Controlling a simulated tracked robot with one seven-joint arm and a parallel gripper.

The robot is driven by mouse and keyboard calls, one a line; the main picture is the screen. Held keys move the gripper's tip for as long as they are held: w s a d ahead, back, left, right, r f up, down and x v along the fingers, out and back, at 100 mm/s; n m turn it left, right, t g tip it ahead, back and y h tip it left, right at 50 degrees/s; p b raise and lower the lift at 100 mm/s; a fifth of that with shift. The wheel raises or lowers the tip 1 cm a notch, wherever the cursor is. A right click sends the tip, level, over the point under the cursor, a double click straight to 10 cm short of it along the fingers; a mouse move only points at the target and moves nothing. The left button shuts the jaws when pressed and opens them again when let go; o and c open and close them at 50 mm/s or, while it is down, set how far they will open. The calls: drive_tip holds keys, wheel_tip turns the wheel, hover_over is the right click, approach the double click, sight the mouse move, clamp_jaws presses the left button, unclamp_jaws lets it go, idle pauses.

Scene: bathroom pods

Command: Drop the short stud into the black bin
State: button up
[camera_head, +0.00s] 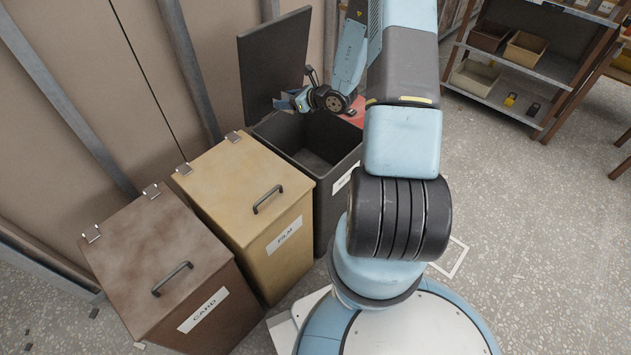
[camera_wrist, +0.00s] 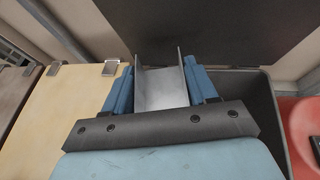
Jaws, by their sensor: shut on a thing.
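The black bin (camera_head: 335,172) stands open, its lid (camera_head: 272,62) raised against the wall side. The short stud, a grey metal U-shaped channel (camera_wrist: 162,90), is between the blue fingers of my gripper (camera_wrist: 162,86) in the wrist view. My gripper (camera_head: 288,101) is shut on it and appears above the bin opening, close to the raised lid. In the wrist view the bin's dark rim (camera_wrist: 268,92) shows beside and behind the gripper. The stud's far end and the bin floor are partly hidden; in the head view the stud is too small to make out clearly.
A closed tan bin marked FILM (camera_head: 240,185) and a closed brown bin marked CARD (camera_head: 165,255) stand left of the black bin. A red bin (camera_wrist: 300,130) is on its other side. Shelves with trays (camera_head: 510,50) stand at the right. Open floor (camera_head: 530,210) lies between.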

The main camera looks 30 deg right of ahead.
drive_tip(key=s+d+f+n+g, duration=0.1)
drive_tip(key=s+d, duration=0.3)
drive_tip(key=d, duration=0.4)
drive_tip(key=shift+y, duration=0.5)
drive_tip(key=shift+w+d+f, duration=0.1)
drive_tip(key=shift+w+f, duration=0.05)
drive_tip(key=shift+f, duration=1.35)
drive_tip(key=shift+w+d+f, duration=0.1)
drive_tip(key=shift+f, duration=1.35)
drive_tip(key=o, duration=1.2)
drive_tip(key=shift+c, duration=0.2)
drive_tip(key=v, duration=1.3)
drive_tip(key=shift+s+d, duration=0.2)
drive_tip(key=shift+s, duration=0.1)
